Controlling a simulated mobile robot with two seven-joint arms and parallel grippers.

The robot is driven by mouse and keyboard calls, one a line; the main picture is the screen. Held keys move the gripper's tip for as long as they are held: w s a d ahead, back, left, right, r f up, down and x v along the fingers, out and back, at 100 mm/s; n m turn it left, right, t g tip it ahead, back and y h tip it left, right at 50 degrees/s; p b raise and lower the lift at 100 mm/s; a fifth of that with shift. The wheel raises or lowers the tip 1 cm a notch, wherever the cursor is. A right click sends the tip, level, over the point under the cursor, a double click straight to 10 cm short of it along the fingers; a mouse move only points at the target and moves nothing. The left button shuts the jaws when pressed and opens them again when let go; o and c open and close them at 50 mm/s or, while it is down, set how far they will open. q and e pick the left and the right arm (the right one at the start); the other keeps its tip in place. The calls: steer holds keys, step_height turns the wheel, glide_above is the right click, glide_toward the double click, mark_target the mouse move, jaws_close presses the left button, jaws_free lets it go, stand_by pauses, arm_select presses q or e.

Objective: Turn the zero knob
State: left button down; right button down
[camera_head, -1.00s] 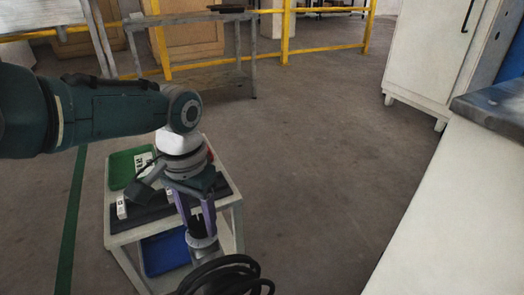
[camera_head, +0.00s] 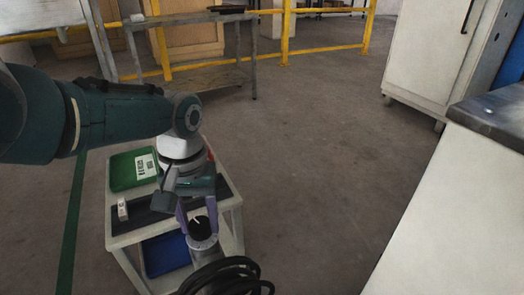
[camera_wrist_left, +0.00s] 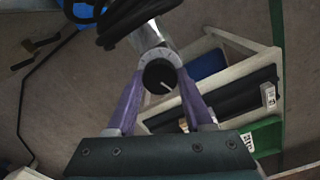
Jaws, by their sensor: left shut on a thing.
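The zero knob (camera_head: 200,229) is a black round cap with a white pointer line, on the end of a grey metal cylinder (camera_head: 205,248) with a pale marked ring. In the left wrist view the fingers reach up to the knob's sides. My right gripper is in neither view.
A pale cart (camera_head: 237,232) stands behind the knob, bearing a green tray (camera_head: 122,171), a small white labelled block (camera_head: 122,209) and, lower down, a blue bin (camera_head: 163,255). Black coiled cable (camera_head: 225,278) lies in front. A white counter (camera_head: 440,235) is at right; the middle floor is clear.

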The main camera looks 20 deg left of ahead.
mark_target(200, 224)
arm_select(q)
steer(key=shift+c, duration=1.4)
jaws_free()
step_height(200, 224, up, 10)
steer(key=p, duration=0.9)
